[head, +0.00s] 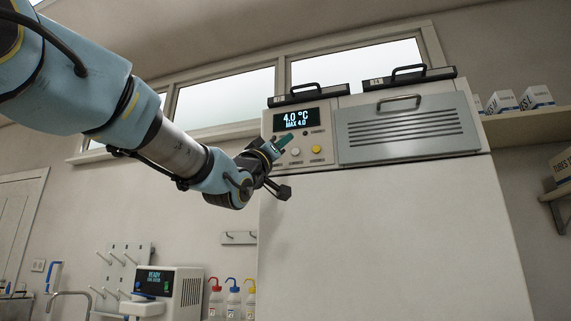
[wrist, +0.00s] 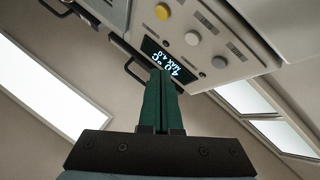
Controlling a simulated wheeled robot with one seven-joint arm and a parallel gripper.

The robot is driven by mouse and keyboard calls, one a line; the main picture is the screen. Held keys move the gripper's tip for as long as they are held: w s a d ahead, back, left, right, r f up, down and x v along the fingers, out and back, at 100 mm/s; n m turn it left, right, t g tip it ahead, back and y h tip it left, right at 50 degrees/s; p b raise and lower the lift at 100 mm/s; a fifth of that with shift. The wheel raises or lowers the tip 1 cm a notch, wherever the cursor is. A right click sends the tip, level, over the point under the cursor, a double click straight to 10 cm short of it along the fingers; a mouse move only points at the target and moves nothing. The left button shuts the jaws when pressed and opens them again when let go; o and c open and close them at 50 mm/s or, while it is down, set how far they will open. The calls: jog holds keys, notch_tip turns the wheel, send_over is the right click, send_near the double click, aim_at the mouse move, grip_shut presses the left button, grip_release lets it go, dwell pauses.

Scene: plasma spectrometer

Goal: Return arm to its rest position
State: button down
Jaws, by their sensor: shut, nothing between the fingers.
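My blue arm reaches in from the upper left in the head view. My gripper (head: 284,141) is at the left part of the front panel of a tall white unit (head: 390,220), close to its display (head: 296,118) and buttons. The display reads 4.0 °C, MAX 4.0. In the wrist view, the green fingers of my gripper (wrist: 161,75) are together and empty, pointing toward the display (wrist: 168,62). A yellow button (wrist: 162,11) and grey buttons sit beyond the fingertips. I cannot tell whether the fingertips touch the panel.
Two black-handled trays (head: 410,78) lie on top of the unit. A vented door (head: 408,130) with a handle is right of the panel. A shelf (head: 530,122) with boxes stands at the right. A small device (head: 168,290) and several bottles are low on the left.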

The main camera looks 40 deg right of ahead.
jog(key=w+a+f+n+t+y, duration=0.1)
jog(key=w+f+n+t+y, duration=0.3)
jog(key=w+f, duration=0.6)
jog(key=w+a+f+n+y, duration=0.1)
jog(key=w+a+f+y, duration=0.4)
jog(key=f, duration=0.5)
jog(key=w+a+f+n+t+y, duration=0.1)
jog(key=w+a+f+y, duration=0.3)
jog(key=a+f, duration=0.4)
jog(key=w+a+f+n+y, duration=0.1)
jog(key=w+a+f+y, duration=0.35)
jog(key=f, duration=0.65)
jog(key=s+a+f+n+g+y, duration=0.1)
jog(key=s+a+f+g+y, duration=0.15)
jog(key=a+f, duration=0.55)
jog(key=s+a+f+n+g+y, duration=0.1)
jog(key=a+f+g+y, duration=0.15)
jog(key=a+f, duration=0.6)
jog(key=s+a+f+n+g+y, duration=0.1)
jog(key=s+a+f+g+y, duration=0.2)
jog(key=s+a+f, duration=0.8)
jog(key=s+a+g, duration=0.1)
jog(key=s+g, duration=0.1)
jog(key=s, duration=0.2)
jog(key=shift+a+f, duration=0.15)
jog(key=shift+f, duration=0.05)
